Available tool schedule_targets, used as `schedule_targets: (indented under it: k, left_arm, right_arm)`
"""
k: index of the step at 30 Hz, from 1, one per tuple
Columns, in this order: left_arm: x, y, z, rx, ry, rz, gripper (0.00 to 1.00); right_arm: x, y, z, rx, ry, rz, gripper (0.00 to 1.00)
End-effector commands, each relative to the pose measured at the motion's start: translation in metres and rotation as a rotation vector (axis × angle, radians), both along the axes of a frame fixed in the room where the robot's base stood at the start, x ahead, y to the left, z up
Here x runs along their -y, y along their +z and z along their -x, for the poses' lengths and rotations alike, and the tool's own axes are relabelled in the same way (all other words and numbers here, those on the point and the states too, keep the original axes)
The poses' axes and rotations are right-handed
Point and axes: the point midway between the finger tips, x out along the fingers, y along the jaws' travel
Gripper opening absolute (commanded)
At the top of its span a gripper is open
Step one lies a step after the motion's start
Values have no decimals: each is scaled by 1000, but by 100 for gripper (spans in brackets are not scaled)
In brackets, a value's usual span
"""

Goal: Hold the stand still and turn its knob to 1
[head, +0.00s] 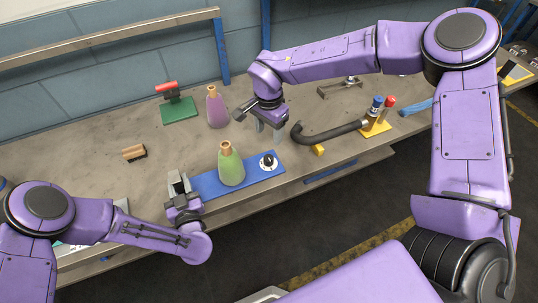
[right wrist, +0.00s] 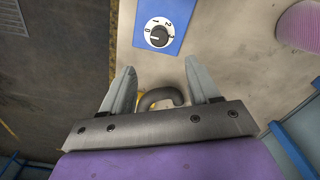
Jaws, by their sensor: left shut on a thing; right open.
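The stand is a flat blue plate (head: 207,184) lying along the bench's front edge; it also shows in the right wrist view (right wrist: 180,13). A green bottle stands on its middle. At its right end is a black knob (head: 268,161) on a white dial. My left gripper (head: 179,184) is shut on the plate's left end. My right gripper (head: 268,134) is open and empty, behind and above the knob, apart from it.
A purple bottle (head: 216,108) and a green block with a red-handled piece (head: 179,108) stand behind. A black curved hose (head: 330,133) lies right of my right gripper, near a yellow holder (head: 377,128). A brown block (head: 133,152) lies left.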

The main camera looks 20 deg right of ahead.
Motion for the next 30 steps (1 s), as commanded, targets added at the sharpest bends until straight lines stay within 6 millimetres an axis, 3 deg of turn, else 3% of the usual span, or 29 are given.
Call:
schedule_targets:
  k: [5, 16, 21, 28, 29, 30]
  left_arm:
    - [0, 0, 0, 1, -1, 0, 0]
    - [0, 0, 0, 1, 0, 0, 0]
    - [0, 0, 0, 1, 0, 0, 0]
    - [0, 0, 0, 1, 0, 0, 0]
    - [0, 0, 0, 1, 0, 0, 0]
    - [0, 0, 0, 1, 0, 0, 0]
  right_arm:
    - [1, -23, 1, -5, 23, 1, 61]
    - [1, -105, 1, -4, 19, 2, 61]
    - [0, -119, 0, -1, 19, 0, 61]
    - [0, -120, 0, 0, 19, 0, 61]
    - [0, -120, 0, 0, 19, 0, 58]
    - [0, -120, 0, 0, 18, 0, 45]
